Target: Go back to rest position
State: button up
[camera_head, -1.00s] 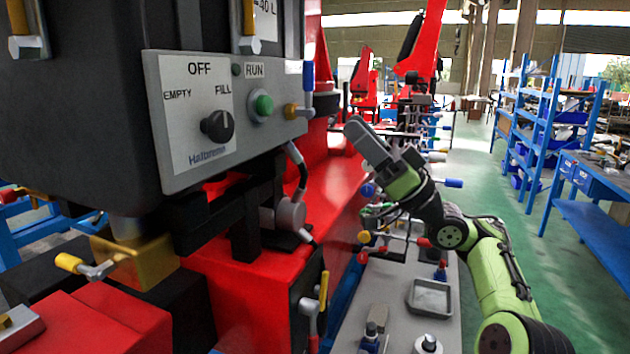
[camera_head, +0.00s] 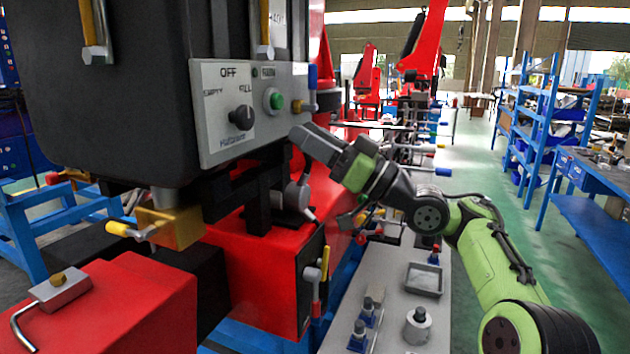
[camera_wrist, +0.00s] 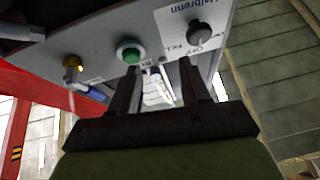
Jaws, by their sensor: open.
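My gripper (camera_wrist: 161,75) is open, with two dark fingers apart and nothing between them. The grey control panel (camera_head: 215,142) is on a black tank. It has a black OFF/EMPTY/FILL knob (camera_head: 242,117) and a green RUN button (camera_head: 274,100). In the head view, the end of my arm (camera_head: 330,148) is just right of the panel, overlapping its lower right edge; the fingers cannot be made out there. In the wrist view the panel appears upside down beyond the fingers, with the green button (camera_wrist: 130,51) and knob (camera_wrist: 201,31). I cannot tell whether anything touches.
A red crane base (camera_head: 262,265) stands below the tank. A grey bench (camera_head: 390,280) with a tray (camera_head: 424,279) and small fittings lies below my arm. Blue shelves (camera_head: 545,130) and a blue table (camera_head: 590,215) stand right. Green floor between is clear.

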jog(key=a+f+h, duration=0.1)
jog(key=a+h, duration=0.1)
jog(key=a+f+m+t+h+p, duration=0.1)
jog(key=s+a+f+m+h, duration=0.1)
jog(key=a+h, duration=0.1)
jog(key=shift+a+t+h, duration=0.3)
jog(key=shift+a+t, duration=0.05)
jog(key=shift+t, duration=0.05)
jog(key=s+d+f+m+g+h+p, duration=0.1)
jog(key=s+d+f+m+h, duration=0.2)
jog(key=s, duration=0.7)
jog(key=s+d+f+m+g+h+p, duration=0.1)
jog(key=s+d+f+m+h, duration=0.3)
jog(key=s+d+f+h, duration=0.4)
jog(key=s+d+f+m+g+h+p, duration=0.1)
jog(key=s+d+f+m+h+p, duration=0.2)
jog(key=s+d+f, duration=0.7)
jog(key=s+f+m+h, duration=0.1)
jog(key=s+h, duration=0.1)
jog(key=shift+s+f+g+h, duration=0.15)
jog(key=shift+f+g+h, duration=0.25)
jog(key=shift+o, duration=0.3)
jog(key=shift+d, duration=0.1)
